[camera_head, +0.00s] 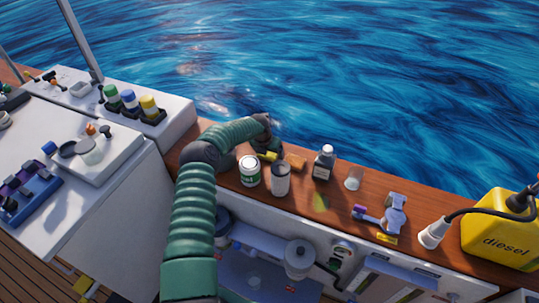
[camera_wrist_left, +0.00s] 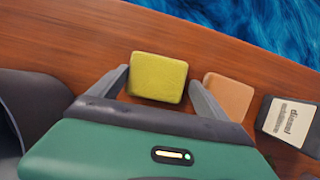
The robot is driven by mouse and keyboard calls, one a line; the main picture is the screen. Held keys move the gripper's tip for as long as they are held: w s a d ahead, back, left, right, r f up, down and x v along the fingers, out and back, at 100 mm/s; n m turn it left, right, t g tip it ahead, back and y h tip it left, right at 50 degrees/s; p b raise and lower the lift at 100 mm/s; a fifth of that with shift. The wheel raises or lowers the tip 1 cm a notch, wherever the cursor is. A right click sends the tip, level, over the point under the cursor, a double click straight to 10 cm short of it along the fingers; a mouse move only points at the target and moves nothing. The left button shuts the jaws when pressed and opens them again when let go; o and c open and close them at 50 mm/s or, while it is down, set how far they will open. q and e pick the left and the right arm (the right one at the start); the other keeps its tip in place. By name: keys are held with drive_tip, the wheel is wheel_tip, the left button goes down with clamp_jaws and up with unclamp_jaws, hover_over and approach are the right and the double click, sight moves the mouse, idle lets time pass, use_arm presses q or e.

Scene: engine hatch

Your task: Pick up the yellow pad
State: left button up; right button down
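The yellow pad (camera_wrist_left: 158,72) lies on the wooden ledge in the left wrist view, a small block with rounded corners. It also shows in the head view (camera_head: 267,156), partly hidden by my left gripper. My left gripper (camera_wrist_left: 158,78) is open, with one finger on each side of the pad and narrow gaps visible. I cannot tell whether either finger touches it. In the head view my left gripper (camera_head: 274,148) reaches down over the ledge. My right gripper shows in neither view.
An orange-brown pad (camera_wrist_left: 229,97) lies close beside the right finger. A yellow diesel can (camera_head: 502,235) is at the far right. Water lies beyond the ledge.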

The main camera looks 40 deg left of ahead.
use_arm(q)
drive_tip(key=shift+s+a+f, duration=0.15)
drive_tip(key=shift+a+f, duration=0.05)
drive_tip(key=shift+a, duration=0.35)
drive_tip(key=c, duration=0.5)
drive_tip(key=shift+s+a+f, duration=0.1)
drive_tip(key=shift+a, duration=0.15)
drive_tip(key=c, duration=0.4)
drive_tip(key=shift+d, duration=0.4)
drive_tip(key=shift+c, duration=0.5)
wheel_tip(320, 180, up, 10)
